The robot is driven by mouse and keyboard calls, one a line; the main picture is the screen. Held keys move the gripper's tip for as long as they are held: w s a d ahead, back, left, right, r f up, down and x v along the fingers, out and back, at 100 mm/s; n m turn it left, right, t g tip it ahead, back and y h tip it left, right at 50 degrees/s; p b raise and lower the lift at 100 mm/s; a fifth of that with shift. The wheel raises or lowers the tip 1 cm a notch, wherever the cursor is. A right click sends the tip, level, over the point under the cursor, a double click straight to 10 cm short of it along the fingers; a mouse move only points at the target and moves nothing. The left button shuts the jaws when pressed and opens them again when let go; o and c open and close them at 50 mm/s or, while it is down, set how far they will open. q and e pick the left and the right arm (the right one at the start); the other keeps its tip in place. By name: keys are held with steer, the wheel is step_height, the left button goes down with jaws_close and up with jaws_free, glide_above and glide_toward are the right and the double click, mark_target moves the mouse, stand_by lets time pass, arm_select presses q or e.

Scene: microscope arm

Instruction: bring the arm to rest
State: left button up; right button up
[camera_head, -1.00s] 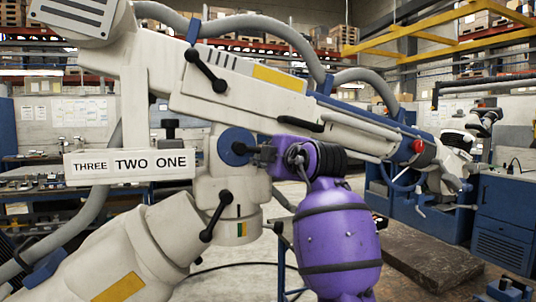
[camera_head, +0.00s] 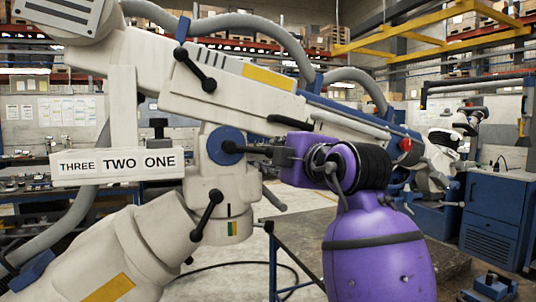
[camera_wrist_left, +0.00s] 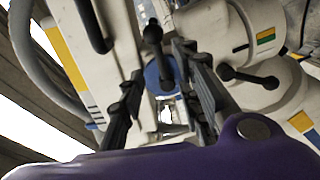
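The microscope arm (camera_head: 235,85) is a large white jointed arm with black levers. Its upper beam slopes down to the right, above a thick lower link (camera_head: 120,250). A blue round hub (camera_head: 221,146) sits at the joint between them. My left gripper (camera_head: 252,149), on a purple wrist, comes towards this hub from the right. In the left wrist view, the dark fingers (camera_wrist_left: 158,85) stand apart, with the blue hub (camera_wrist_left: 158,74) and a black lever (camera_wrist_left: 152,35) showing between or beyond them. I see nothing gripped. My right gripper is out of view.
A label plate (camera_head: 115,164) reading "THREE TWO ONE" is on the microscope arm's left. A dark-topped table (camera_head: 330,245) stands behind my purple arm. Blue cabinets (camera_head: 495,215) stand at the right, and a yellow frame (camera_head: 420,30) hangs above.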

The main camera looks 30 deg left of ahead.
arm_select(q)
steer(key=shift+s+d, duration=0.4)
